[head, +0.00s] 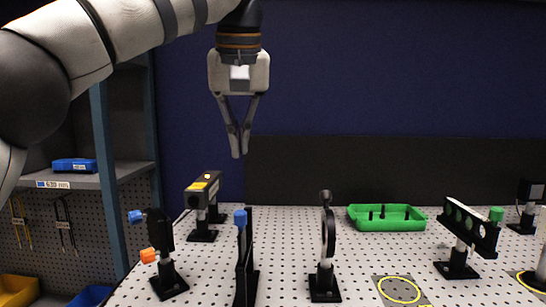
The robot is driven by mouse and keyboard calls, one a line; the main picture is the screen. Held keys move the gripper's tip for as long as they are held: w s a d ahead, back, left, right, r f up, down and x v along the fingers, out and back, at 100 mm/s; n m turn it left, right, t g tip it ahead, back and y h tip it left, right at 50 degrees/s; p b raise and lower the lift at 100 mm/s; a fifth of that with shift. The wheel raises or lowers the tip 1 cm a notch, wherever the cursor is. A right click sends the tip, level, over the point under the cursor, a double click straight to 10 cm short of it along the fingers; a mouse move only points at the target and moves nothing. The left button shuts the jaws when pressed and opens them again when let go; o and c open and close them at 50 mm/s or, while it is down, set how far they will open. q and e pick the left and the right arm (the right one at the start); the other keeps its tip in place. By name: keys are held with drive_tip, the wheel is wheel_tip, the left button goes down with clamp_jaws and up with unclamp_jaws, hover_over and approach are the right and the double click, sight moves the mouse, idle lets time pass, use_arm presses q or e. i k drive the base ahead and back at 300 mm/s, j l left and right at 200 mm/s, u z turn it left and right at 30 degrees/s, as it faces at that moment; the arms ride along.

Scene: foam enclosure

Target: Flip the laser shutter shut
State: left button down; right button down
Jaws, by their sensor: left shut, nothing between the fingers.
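The laser (201,194) is a dark box with a yellow label and a lit orange spot on top, on a post at the back left of the perforated table. A thin black upright piece with a blue tip, seemingly the shutter (245,262), stands in front of it, seen nearly edge-on. I cannot tell from this angle whether it blocks the beam. My left gripper (238,157) points down with its fingers together and empty, in the air above the table, apart from both. My right gripper is out of view.
A mount with blue and orange knobs (160,243) stands at the left, and a round optic mount (327,250) in the middle. A slotted holder with a green knob (469,228) is at right. A green tray (387,224) lies behind; yellow-ringed plates (379,293) mark the front.

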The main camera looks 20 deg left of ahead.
sight(242, 234)
drive_tip(key=k, duration=1.5)
